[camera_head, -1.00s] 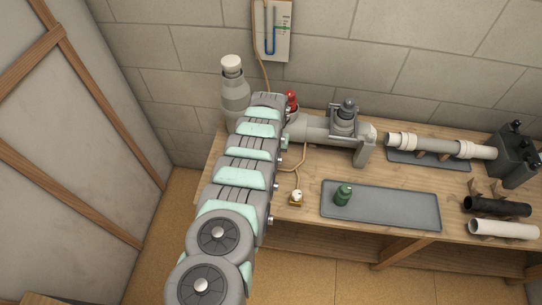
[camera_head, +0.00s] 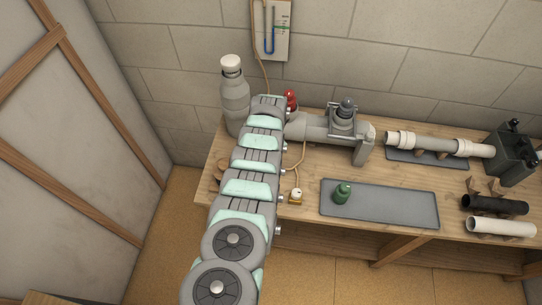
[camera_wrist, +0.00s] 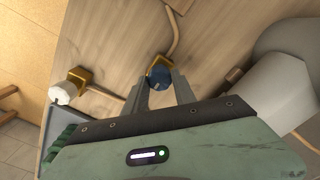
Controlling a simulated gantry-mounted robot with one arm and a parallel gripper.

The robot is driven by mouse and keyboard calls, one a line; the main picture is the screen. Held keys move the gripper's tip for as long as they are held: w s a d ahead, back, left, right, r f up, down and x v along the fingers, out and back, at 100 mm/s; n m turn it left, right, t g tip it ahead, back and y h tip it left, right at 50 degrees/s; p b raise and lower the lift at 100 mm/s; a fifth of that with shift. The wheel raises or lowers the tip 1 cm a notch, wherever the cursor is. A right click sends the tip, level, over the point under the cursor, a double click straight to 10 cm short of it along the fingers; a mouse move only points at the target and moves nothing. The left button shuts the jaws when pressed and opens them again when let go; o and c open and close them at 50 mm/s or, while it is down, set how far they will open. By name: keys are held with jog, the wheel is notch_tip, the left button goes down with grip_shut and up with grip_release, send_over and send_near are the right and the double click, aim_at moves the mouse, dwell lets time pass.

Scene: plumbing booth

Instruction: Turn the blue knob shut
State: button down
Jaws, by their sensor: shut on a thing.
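The blue knob (camera_wrist: 159,77) shows in the wrist view on a brass fitting (camera_wrist: 161,61) at the end of a thin pipe. My gripper (camera_wrist: 160,82) has a finger on each side of the knob and is shut on it. The fingers hide part of the knob. In the head view my arm hides both the blue knob and my gripper.
A white knob (camera_head: 297,193) on a brass fitting sits right of my arm; it also shows in the wrist view (camera_wrist: 62,92). A red knob (camera_head: 291,98) and thick grey pipe (camera_head: 313,128) stand behind. A green knob (camera_head: 342,191) stands on a grey tray (camera_head: 400,207).

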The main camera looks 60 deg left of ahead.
dwell(0.4)
jog(key=c, duration=1)
grip_release()
notch_tip(320, 180, up, 3)
jog(key=shift+f+p, duration=0.1)
jog(key=shift+p, duration=1)
notch_tip(320, 180, up, 8)
jog(key=shift+d, duration=0.1)
